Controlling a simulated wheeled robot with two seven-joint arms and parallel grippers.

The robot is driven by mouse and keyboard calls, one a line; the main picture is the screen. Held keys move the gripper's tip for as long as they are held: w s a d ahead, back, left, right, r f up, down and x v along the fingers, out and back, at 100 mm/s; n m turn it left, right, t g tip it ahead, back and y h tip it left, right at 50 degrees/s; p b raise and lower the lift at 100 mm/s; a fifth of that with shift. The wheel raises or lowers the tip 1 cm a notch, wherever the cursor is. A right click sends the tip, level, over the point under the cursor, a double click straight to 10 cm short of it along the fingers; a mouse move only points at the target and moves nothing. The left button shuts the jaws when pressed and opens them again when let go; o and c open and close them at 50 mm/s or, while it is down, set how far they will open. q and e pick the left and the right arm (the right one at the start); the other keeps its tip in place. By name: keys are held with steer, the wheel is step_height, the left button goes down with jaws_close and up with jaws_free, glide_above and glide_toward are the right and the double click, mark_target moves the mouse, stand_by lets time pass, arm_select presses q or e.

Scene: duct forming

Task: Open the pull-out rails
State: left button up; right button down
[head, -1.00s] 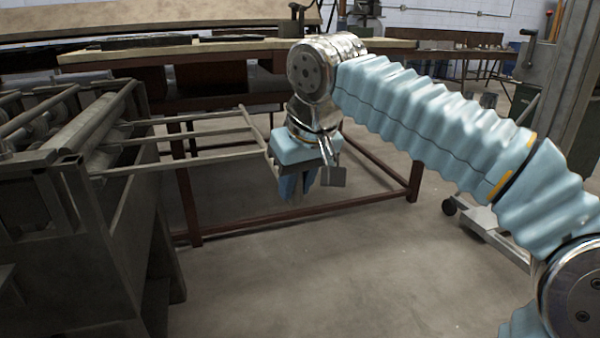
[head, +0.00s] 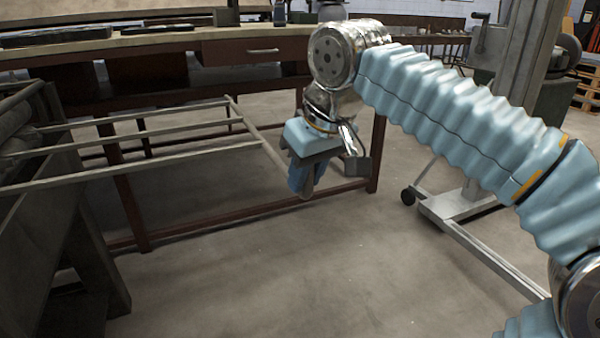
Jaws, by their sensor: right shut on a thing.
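The pull-out rails (head: 150,152) are several thin grey bars reaching out to the right from the machine (head: 45,225) at the left. A thin crossbar (head: 252,132) joins their outer ends. My right gripper (head: 306,188) points down at the near end of the crossbar. It is shut on the crossbar, though the gripper body hides the exact contact between fingers and bar. My left gripper is not in view.
A dark red workbench (head: 140,225) with a drawer (head: 255,50) stands behind the rails, its frame low behind them. A wheeled metal stand (head: 460,203) is at the right. The concrete floor (head: 270,280) in front is clear.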

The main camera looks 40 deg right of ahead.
steer(key=shift+d, duration=0.25)
steer(key=c, duration=1.1)
jaws_free()
steer(key=shift+d, duration=0.1)
steer(key=shift+o, duration=0.2)
steer(key=p+v, duration=0.1)
steer(key=v, duration=1.3)
steer(key=shift+p, duration=0.35)
steer(key=shift+s+f, duration=0.1)
